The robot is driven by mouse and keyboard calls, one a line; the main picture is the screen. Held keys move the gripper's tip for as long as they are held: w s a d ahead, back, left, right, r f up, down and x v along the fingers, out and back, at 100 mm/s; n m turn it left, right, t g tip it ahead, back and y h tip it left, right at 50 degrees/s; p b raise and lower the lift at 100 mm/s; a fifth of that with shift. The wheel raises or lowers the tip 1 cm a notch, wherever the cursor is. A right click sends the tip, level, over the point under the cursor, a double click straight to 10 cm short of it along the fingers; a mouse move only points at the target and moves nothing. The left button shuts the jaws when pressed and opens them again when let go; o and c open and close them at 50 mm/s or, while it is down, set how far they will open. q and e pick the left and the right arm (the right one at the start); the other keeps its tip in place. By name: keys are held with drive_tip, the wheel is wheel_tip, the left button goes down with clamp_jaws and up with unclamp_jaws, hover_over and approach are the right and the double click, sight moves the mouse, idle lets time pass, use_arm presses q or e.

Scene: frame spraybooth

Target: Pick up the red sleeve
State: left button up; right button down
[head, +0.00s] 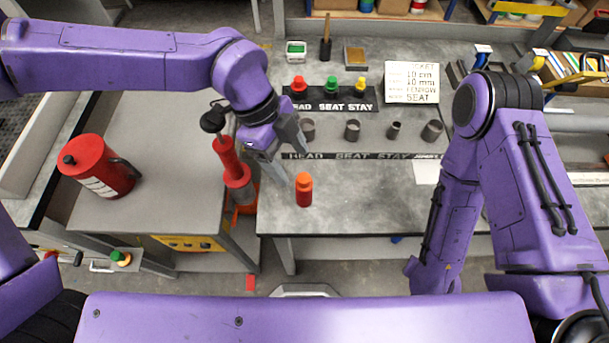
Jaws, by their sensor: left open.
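A small upright red cylinder with an orange-red top, which looks like the red sleeve (304,192), stands on the grey worktable near its front edge. My left gripper (293,165) comes in from the upper left with its jaws open and empty. Its fingertips are just above and left of the red cylinder in the picture. I cannot tell whether they touch it. My right arm bends down on the right side, and its gripper is out of view.
Several grey sleeves (352,130) stand in a row behind a labelled strip (360,156). A black rack (331,101) holds red, green and yellow capped items. A red pump-like tool (227,155) stands left of my gripper. A red canister (97,168) sits on the left cabinet.

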sight(299, 175)
use_arm(q)
drive_tip(key=x, duration=0.4)
drive_tip(key=shift+s+p, duration=0.35)
drive_tip(key=shift+s, duration=0.05)
drive_tip(key=shift+d+f, duration=0.15)
drive_tip(key=shift+d, duration=0.05)
drive_tip(key=p+x, duration=0.1)
drive_tip(key=x, duration=0.4)
drive_tip(key=shift+w+a, duration=0.1)
drive_tip(key=shift+w, duration=0.05)
drive_tip(key=shift+f, duration=0.15)
drive_tip(key=c, duration=1.1)
